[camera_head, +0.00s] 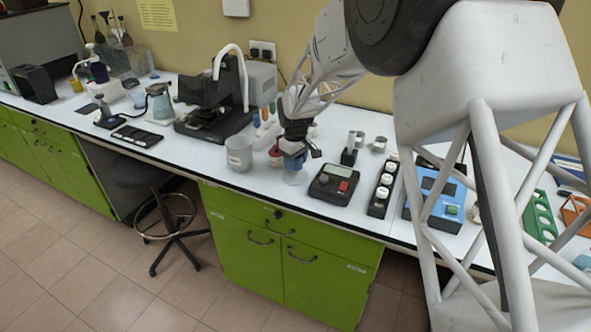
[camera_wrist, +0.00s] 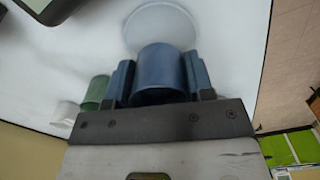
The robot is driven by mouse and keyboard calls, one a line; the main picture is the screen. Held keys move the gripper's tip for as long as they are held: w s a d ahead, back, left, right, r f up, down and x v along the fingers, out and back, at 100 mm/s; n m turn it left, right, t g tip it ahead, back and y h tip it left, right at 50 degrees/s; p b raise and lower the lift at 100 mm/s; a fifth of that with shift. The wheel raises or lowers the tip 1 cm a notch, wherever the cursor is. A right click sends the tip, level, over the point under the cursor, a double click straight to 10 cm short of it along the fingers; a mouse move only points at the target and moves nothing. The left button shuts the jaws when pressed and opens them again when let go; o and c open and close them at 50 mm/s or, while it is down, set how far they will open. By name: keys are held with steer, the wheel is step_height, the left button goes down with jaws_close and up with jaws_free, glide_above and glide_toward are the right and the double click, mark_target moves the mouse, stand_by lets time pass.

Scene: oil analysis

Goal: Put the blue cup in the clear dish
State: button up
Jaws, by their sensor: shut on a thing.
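The blue cup (camera_wrist: 160,75) is held between the two fingers of my gripper (camera_wrist: 160,82), which is shut on it. In the head view the blue cup (camera_head: 294,161) shows at the lower end of my gripper (camera_head: 293,150), close above the clear dish (camera_head: 295,178). The clear dish is a round, shallow dish on the white bench near its front edge. In the wrist view the clear dish (camera_wrist: 160,25) lies just beyond the cup, and the cup covers part of its near rim. I cannot tell whether cup and dish touch.
A grey beaker (camera_head: 239,154) and a reddish cup (camera_head: 275,157) stand left of the dish. A black device with a display (camera_head: 334,184) sits close to its right. A green cup (camera_wrist: 96,92) shows left of my gripper. The bench's front edge is close.

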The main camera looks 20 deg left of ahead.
steer(key=shift+f, duration=1.65)
steer(key=shift+f, duration=0.15)
steer(key=o, duration=0.9)
steer(key=shift+r, duration=6.15)
